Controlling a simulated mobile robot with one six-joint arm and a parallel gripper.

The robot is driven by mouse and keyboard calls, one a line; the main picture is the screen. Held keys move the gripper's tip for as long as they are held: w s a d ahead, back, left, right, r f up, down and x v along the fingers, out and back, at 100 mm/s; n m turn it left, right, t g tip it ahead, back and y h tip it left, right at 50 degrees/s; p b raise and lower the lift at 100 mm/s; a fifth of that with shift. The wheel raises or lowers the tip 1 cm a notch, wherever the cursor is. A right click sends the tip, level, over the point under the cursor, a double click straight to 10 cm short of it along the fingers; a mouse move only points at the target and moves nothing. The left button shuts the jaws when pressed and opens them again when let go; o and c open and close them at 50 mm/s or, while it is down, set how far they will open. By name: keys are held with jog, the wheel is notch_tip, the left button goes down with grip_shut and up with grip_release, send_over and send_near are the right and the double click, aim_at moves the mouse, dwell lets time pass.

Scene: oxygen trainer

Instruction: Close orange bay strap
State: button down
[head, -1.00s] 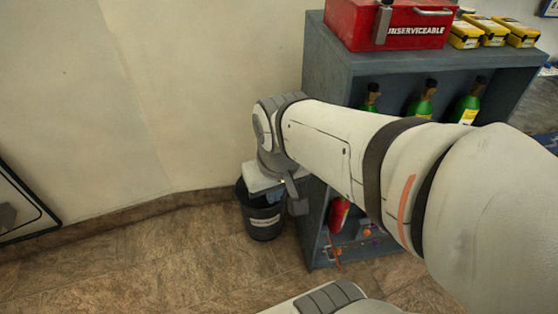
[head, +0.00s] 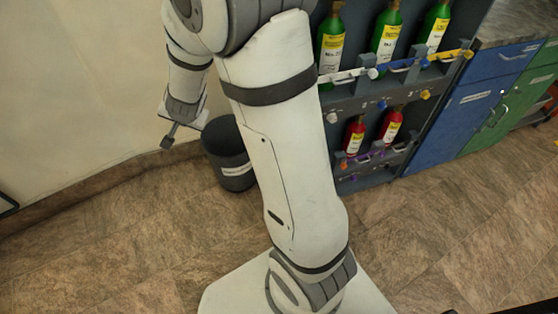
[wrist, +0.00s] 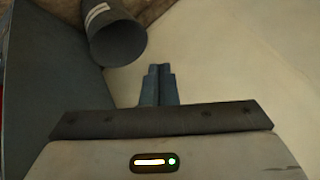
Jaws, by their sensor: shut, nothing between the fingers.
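The grey rack (head: 440,90) holds red bottles in its lower row. The lower left red bottle (head: 354,137) has a small orange piece (head: 343,163) at its foot, apparently part of the orange strap. It is too small to tell whether that strap is across the bay, and my arm hides the area to its left. My gripper (head: 168,141) is left of the rack, near the wall and well apart from the straps. In the wrist view its fingers (wrist: 159,70) are together and empty.
A dark bin (head: 232,160) stands between my gripper and the rack; it also shows in the wrist view (wrist: 117,42). Green bottles (head: 386,38) stand above, with white (head: 345,75), blue (head: 395,65) and yellow straps (head: 448,57). Blue and green cabinets (head: 455,115) are at right. Floor is open in front.

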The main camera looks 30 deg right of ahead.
jog(key=w+d+f+m+g+h+b, duration=0.1)
jog(key=d+f+m+h+b, duration=0.25)
jog(key=f, duration=0.75)
jog(key=d+f+m+g+h+b, duration=0.1)
jog(key=d+f+m+h+b, duration=0.2)
jog(key=f, duration=0.8)
jog(key=s+d+f+m+g+h+b, duration=0.25)
jog(key=s+d+f+g+h, duration=0.2)
jog(key=s+f, duration=0.35)
jog(key=s+d+f+m+g+h+b, duration=0.25)
jog(key=s+f+h, duration=0.25)
jog(key=s+f, duration=0.25)
jog(key=s+d+f+b, duration=0.1)
jog(key=d+b, duration=0.1)
jog(key=d, duration=0.5)
jog(key=s+d+f+g+b, duration=0.1)
jog(key=d+f+b, duration=0.1)
jog(key=d, duration=0.5)
jog(key=shift+s, duration=0.3)
jog(key=shift+n, duration=0.35)
